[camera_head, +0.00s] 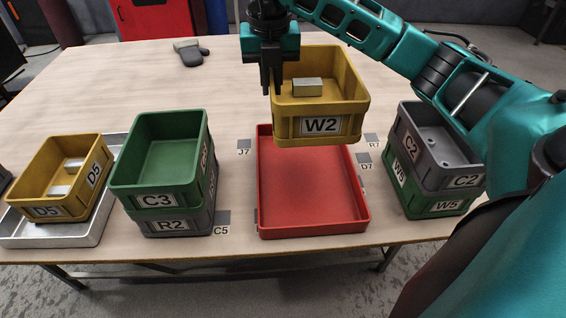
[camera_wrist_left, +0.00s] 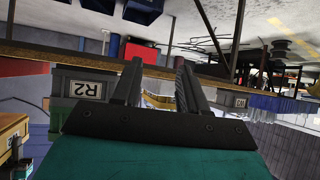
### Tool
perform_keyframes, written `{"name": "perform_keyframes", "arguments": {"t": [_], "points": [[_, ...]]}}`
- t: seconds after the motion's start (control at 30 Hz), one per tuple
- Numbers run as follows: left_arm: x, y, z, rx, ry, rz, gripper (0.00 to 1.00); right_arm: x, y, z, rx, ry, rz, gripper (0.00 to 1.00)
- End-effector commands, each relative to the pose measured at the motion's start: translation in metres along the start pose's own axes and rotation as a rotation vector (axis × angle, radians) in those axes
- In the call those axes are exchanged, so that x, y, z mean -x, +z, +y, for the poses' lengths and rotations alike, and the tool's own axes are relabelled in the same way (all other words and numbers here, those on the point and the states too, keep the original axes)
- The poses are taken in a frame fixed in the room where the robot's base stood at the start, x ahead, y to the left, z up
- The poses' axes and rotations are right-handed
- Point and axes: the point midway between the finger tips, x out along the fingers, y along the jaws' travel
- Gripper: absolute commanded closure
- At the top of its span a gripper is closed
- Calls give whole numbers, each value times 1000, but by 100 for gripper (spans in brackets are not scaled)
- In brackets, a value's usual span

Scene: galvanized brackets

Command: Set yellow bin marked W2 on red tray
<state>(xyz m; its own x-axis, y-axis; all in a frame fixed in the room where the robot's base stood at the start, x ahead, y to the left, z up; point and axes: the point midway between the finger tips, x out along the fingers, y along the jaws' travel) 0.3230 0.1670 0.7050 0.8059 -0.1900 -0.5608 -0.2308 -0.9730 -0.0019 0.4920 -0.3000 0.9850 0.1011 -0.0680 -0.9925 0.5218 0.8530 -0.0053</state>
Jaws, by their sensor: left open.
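The yellow bin marked W2 (camera_head: 320,125) is in the air above the far end of the red tray (camera_head: 312,233), with a small metal piece inside. My right gripper (camera_head: 271,88) grips the bin's left wall from above, its fingers partly hidden by that wall. The red tray lies on the table and its visible floor is empty; the bin hides its far part. My left gripper (camera_wrist_left: 158,85) shows only in the left wrist view, with its two fingers apart and nothing between them.
Left of the tray, green bin C3 (camera_head: 155,188) is stacked on grey bin R2 (camera_head: 190,225). Yellow bin D5 (camera_head: 70,197) sits on a metal tray (camera_head: 80,238). Right, grey bin C2 (camera_head: 450,165) is on green bin W5 (camera_head: 425,203). Dark grey object (camera_head: 190,52) lies behind.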

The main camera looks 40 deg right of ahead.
Motion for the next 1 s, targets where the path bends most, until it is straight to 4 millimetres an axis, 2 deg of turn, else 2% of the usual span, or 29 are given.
{"name": "perform_keyframes", "arguments": {"t": [0.17,0.4,0.6,0.87,1.0], "points": [[-2,3,2,2,4,-2,57,-34,-5,-2,-2,-6,4,100],[-6,6,6,9,12,-5,57,-98,-13,-1,-1,-6,5,100],[-9,6,9,13,17,-1,57,-140,-18,0,-1,-4,3,100],[-9,2,10,13,22,5,57,-159,-19,0,-1,-1,1,100],[-10,3,10,13,22,5,57,-178,-22,0,0,-3,3,100]]}}
